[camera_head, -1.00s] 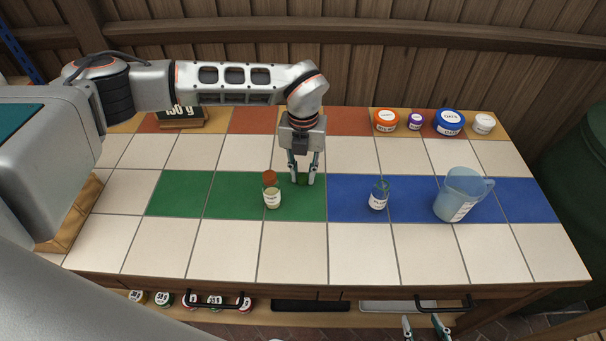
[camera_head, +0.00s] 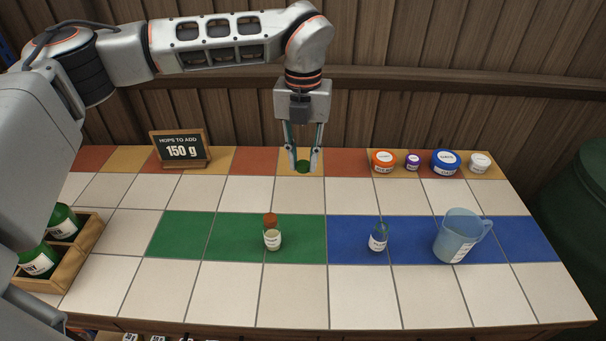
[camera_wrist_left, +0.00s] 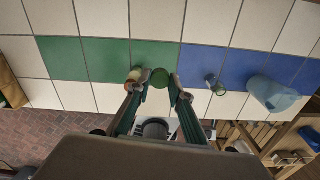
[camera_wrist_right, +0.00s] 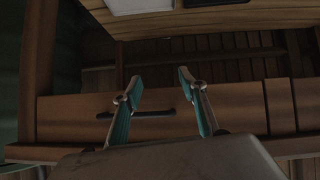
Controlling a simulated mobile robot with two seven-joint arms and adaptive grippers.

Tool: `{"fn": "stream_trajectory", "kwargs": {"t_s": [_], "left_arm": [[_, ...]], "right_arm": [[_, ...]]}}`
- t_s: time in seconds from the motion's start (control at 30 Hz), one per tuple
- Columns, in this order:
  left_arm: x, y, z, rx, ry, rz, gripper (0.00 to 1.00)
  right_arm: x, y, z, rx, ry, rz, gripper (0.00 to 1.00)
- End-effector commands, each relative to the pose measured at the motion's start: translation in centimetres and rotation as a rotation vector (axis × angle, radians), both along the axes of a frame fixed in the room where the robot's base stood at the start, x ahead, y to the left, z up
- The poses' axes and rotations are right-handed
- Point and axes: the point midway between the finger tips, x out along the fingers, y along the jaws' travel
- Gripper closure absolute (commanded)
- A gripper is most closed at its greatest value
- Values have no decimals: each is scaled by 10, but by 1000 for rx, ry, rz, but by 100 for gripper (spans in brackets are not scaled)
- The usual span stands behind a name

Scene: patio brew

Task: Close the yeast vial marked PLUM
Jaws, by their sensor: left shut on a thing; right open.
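A small glass vial with a pale label and a brown-orange cap (camera_head: 271,240) stands upright on the green tiles. A second small bluish vial (camera_head: 378,238) with a pale label stands upright on the blue tiles; no coloured cap shows on it. I cannot read either label. My left gripper (camera_head: 303,163) is shut on a round green cap (camera_head: 303,166), held above the table. The green cap also shows between the fingers in the left wrist view (camera_wrist_left: 160,78). My right gripper (camera_wrist_right: 155,85) is open and empty, below the table's front edge by a wooden drawer with a dark handle.
Orange, purple, blue and white lidded tubs (camera_head: 445,162) stand along the back right. A blue jug (camera_head: 458,236) stands on the blue tiles. A chalkboard reading 150 g (camera_head: 180,150) is at the back left; a wooden crate (camera_head: 88,240) holds green bottles. The front white tiles are clear.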

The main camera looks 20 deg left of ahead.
Motion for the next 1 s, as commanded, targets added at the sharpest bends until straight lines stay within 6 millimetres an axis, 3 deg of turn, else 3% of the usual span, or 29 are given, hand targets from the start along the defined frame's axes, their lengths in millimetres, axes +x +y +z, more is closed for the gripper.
{"fn": "stream_trajectory", "kwargs": {"t_s": [0.2, 0.77, 1.0], "left_arm": [[0, 0, 11, 1, 0, 0, 86], [0, 0, 11, 0, 0, -12, 86], [-6, 6, 10, 1, -2, -255, 86]], "right_arm": [[-1, 0, -1, 0, 3, 0, 58], [-2, -2, -1, -4, 4, 1, 54], [2, 4, 2, 19, -7, -1, 54]]}}
